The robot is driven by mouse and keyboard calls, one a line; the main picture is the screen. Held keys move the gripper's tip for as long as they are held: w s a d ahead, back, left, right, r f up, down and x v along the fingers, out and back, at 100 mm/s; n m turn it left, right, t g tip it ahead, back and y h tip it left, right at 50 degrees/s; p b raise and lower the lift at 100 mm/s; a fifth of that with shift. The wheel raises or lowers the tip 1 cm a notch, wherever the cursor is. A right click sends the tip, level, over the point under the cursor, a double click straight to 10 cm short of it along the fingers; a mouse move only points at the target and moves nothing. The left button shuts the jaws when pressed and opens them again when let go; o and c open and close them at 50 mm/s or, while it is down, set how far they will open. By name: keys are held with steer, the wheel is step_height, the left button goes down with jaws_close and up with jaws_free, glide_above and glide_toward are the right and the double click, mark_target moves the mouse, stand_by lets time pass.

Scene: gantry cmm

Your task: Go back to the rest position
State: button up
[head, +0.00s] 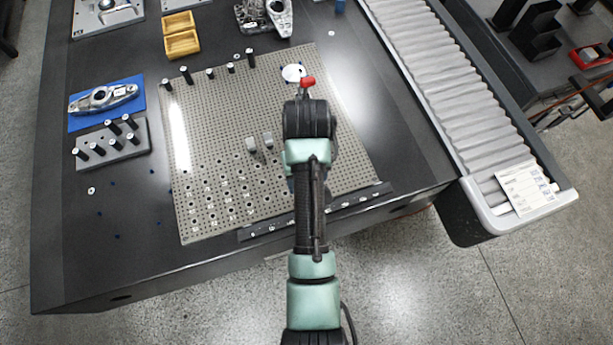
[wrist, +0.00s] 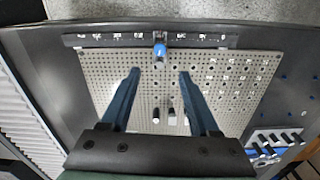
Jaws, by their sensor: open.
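My gripper (wrist: 160,73) shows in the wrist view with its two dark fingers spread wide and nothing held between them. It is above the perforated plate (wrist: 110,70), which also shows in the head view (head: 215,120). In the head view my arm reaches over the plate's right part and hides the gripper. A small blue-and-dark piece (wrist: 160,50) appears beyond the fingertips, by the plate's edge rail (wrist: 110,40). Small dark pins with pale ends (wrist: 156,115) show between the fingers, apart from them.
Two small grey pieces (head: 251,145) stand on the plate left of my arm. Several black pins line its far edge (head: 210,73). A pin block (head: 110,145), a blue mat with a metal part (head: 105,98) and yellow bins (head: 181,43) are left and behind. A conveyor (head: 450,90) runs right.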

steer(key=shift+r, duration=0.4)
